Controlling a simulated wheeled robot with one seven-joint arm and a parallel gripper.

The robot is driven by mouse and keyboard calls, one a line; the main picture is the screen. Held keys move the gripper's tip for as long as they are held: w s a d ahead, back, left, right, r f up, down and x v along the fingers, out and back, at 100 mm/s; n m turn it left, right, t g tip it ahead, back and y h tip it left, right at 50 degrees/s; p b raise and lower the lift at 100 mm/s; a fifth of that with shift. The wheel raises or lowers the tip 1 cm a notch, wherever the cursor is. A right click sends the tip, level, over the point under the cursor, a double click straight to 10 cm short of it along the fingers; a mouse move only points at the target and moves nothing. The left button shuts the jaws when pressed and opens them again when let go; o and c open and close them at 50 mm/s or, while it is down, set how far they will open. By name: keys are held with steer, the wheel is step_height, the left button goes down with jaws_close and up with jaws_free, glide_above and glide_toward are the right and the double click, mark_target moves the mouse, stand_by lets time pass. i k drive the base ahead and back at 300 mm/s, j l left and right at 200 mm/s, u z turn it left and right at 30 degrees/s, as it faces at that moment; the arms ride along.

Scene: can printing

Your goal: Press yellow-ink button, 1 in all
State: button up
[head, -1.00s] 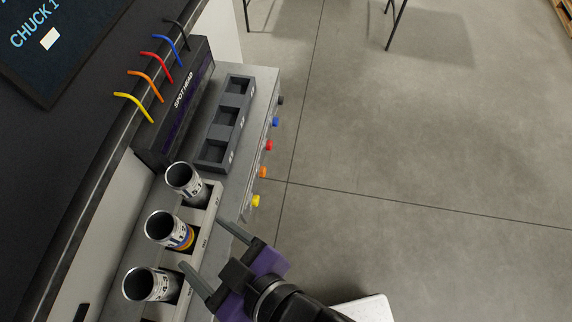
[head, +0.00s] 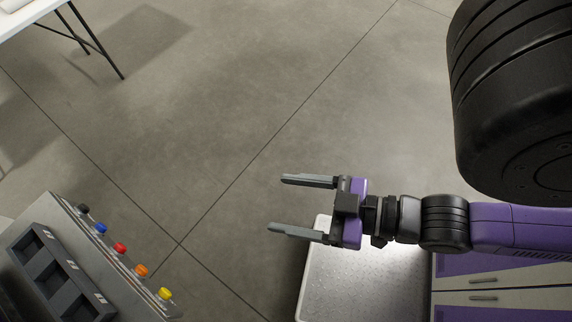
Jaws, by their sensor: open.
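The yellow button (head: 164,294) is the nearest in a row on the sloped edge of the grey machine panel (head: 62,205), at the lower left of the head view. Orange (head: 141,271), red (head: 120,248), blue (head: 101,229) and black (head: 83,209) buttons run up and left from it. My gripper (head: 292,206) is open and empty, its two grey fingers pointing left. It is up and to the right of the yellow button, apart from it, with floor showing between them in the picture.
A dark tray with square slots (head: 50,272) sits on the panel beside the buttons. A white-topped surface (head: 345,285) lies below my gripper in the picture. A white table (head: 45,12) stands at the upper left. Bare floor (head: 210,120) fills the middle.

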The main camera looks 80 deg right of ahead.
mark_target(164, 292)
steer(key=l+u, duration=0.4)
steer(key=k+l+u, duration=0.2)
steer(key=l+u, duration=0.15)
steer(key=l, duration=0.15)
